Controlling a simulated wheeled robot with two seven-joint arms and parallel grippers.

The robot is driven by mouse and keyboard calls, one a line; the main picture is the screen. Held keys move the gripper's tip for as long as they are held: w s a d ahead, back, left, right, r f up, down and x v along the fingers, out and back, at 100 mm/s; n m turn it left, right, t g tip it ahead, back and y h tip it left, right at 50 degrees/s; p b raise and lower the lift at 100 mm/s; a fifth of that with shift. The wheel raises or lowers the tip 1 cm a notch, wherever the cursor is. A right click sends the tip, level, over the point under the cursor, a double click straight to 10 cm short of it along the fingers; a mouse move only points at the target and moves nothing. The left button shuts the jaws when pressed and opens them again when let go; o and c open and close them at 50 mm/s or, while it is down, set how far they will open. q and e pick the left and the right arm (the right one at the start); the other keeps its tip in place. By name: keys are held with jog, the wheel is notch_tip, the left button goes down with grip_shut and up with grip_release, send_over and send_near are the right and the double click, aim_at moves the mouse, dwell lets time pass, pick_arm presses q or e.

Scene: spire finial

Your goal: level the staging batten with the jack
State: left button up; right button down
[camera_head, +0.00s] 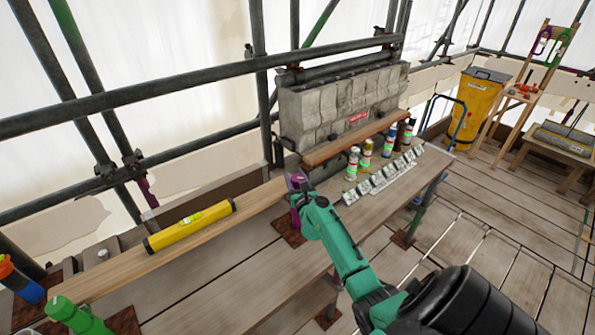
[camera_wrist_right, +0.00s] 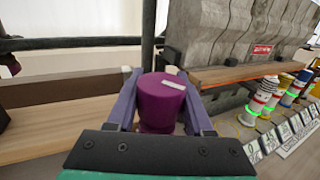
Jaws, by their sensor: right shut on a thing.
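The wooden staging batten (camera_head: 128,274) runs from the lower left up towards the middle of the head view. A yellow spirit level (camera_head: 190,227) lies along it; its bubble is too small to read. My right gripper (camera_head: 296,184) is at the batten's right end, shut on a purple round knob, which I take to be the jack's. In the right wrist view the purple knob (camera_wrist_right: 163,98) sits between the two fingers, with a pale mark on its top. The jack's lower part is hidden. My left gripper is in neither view.
A grey stone block (camera_head: 335,105) stands behind a wooden ledge (camera_head: 355,138). Several bottles (camera_head: 365,155) and a row of small labelled tiles (camera_head: 380,178) are right of my gripper. A green bottle (camera_head: 75,316) stands at lower left. Scaffold tubes (camera_head: 190,87) cross behind.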

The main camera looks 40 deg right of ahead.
jog(key=n+t+y, duration=0.1)
jog(key=y, duration=0.1)
jog(key=shift+a+n+y, duration=0.15)
jog(key=shift+n+y, duration=0.15)
jog(key=shift+n, duration=0.1)
jog(key=n+y, duration=0.1)
jog(key=y+b, duration=0.1)
jog(key=shift+w+a+f+n+y+b, duration=0.2)
jog(key=shift+a+n+y+b, duration=0.1)
jog(key=shift+n+y, duration=0.1)
jog(key=shift+s+a+r+n+g+y+b, duration=0.15)
jog(key=shift+a+n+g+y+b, duration=0.5)
jog(key=shift+n+y+b, duration=1.8)
jog(key=shift+s+a+f+n+g+y+b, duration=0.15)
jog(key=shift+n+g+y+b, duration=1)
jog(key=shift+y+b, duration=2.5)
jog(key=shift+s+a+r+n+g+y+b, duration=0.15)
jog(key=shift+a+n+g+y+b, duration=0.5)
jog(key=shift+n+y+b, duration=2.4)
jog(key=m+h+b, duration=0.2)
jog(key=h, duration=0.1)
jog(key=shift+d+m+b, duration=0.2)
jog(key=shift+m+b, duration=0.05)
jog(key=shift+b, duration=0.1)
jog(key=shift+c, duration=1.4)
grip_release()
jog(key=shift+w+a, duration=0.15)
